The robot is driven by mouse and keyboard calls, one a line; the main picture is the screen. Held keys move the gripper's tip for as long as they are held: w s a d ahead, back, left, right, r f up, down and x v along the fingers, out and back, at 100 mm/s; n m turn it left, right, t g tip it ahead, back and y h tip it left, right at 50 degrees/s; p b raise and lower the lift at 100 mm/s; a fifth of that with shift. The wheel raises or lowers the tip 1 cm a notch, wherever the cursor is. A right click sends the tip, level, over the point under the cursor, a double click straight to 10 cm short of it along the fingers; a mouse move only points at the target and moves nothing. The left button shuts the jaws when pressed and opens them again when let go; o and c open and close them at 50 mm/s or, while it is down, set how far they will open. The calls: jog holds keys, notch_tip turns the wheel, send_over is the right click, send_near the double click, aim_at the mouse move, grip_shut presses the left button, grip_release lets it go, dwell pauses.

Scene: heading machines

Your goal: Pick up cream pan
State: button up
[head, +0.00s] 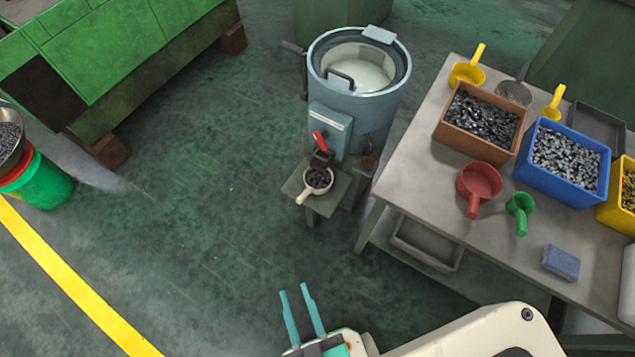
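The cream pan (318,182) is a small round pan with a short handle pointing to the lower left. It holds dark small parts. It sits on a small grey-green stand in front of the blue-grey drum machine, below a red-handled lever. My gripper (295,289) is at the bottom of the head view, with two teal fingers apart and nothing between them. It is well below the pan in the picture and not touching it.
The drum machine (360,85) stands behind the stand (325,205). A grey table (410,190) at right bears bins, a red pan (479,184), a green scoop (521,210) and yellow scoops. A green machine (110,60) is at upper left. The floor at left centre is clear.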

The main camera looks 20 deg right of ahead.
jog(key=shift+o, duration=0.6)
jog(key=shift+o, duration=0.9)
jog(key=shift+f, duration=0.2)
jog(key=n+g+h, duration=0.3)
jog(key=n+h, duration=0.2)
jog(key=n, duration=0.8)
send_near(303, 196)
jog(key=w+d+f, duration=0.2)
jog(key=w+f, duration=0.2)
jog(key=x, duration=0.4)
jog(key=shift+w+r, duration=0.3)
jog(key=shift+w, duration=0.1)
jog(key=shift+w+d+f, duration=0.25)
jog(key=shift+w+f, duration=0.05)
jog(key=shift+w, duration=0.25)
